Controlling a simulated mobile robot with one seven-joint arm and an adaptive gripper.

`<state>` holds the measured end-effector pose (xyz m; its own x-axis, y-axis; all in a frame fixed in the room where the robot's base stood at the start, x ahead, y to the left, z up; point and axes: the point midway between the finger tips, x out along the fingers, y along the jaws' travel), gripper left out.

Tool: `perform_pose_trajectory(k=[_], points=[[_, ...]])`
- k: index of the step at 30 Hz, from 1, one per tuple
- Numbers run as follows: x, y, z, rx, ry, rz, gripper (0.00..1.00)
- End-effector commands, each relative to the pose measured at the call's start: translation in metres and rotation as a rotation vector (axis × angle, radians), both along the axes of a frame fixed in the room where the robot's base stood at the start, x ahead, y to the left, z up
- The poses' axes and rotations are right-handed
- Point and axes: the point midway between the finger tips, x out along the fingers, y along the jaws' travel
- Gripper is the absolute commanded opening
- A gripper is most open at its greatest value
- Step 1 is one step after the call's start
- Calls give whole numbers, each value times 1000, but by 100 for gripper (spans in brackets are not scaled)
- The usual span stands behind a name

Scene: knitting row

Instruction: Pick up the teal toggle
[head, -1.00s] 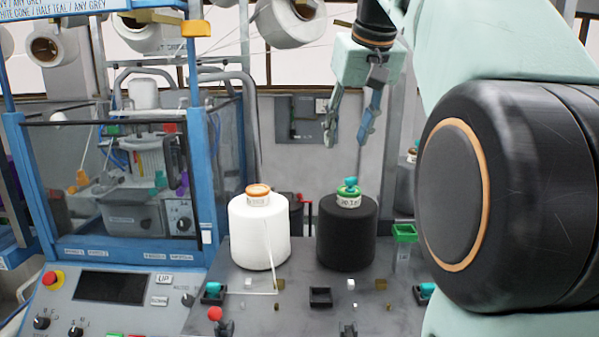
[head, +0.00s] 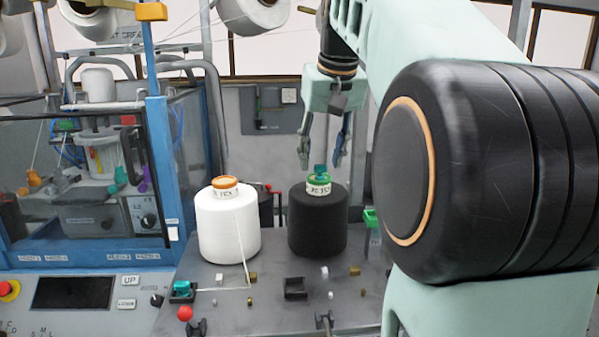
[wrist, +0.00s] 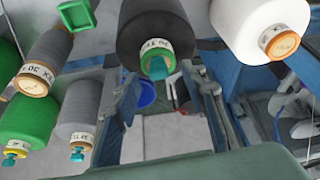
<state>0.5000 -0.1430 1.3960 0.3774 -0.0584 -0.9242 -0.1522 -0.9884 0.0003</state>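A teal toggle (head: 320,170) sits on the green-rimmed top of the black yarn cone (head: 317,225), which stands upright on the grey table. The toggle also shows in the wrist view (wrist: 157,68) at the end of the black cone (wrist: 152,28). My gripper (head: 321,160) is open and points down, its two fingers showing on either side of the toggle in the head view. In the wrist view my gripper (wrist: 163,100) has nothing between its fingers. I cannot tell whether the fingertips are level with the toggle.
A white cone (head: 228,228) with an orange top stands to the left. The wrist view shows grey cones (wrist: 80,122) and a green cone (wrist: 27,128), some with teal pieces. A black holder (head: 295,289) and small pegs sit in front. A blue-framed machine (head: 160,150) stands left.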

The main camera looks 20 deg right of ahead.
Motion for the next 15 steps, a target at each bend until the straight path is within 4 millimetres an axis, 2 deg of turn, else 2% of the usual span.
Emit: perform_pose_trajectory(k=[4,11,15], points=[[5,-2,-14,0,1,-1,39],[6,-2,-15,-1,-1,-1,39],[6,-2,-15,-1,-1,-1,26]])
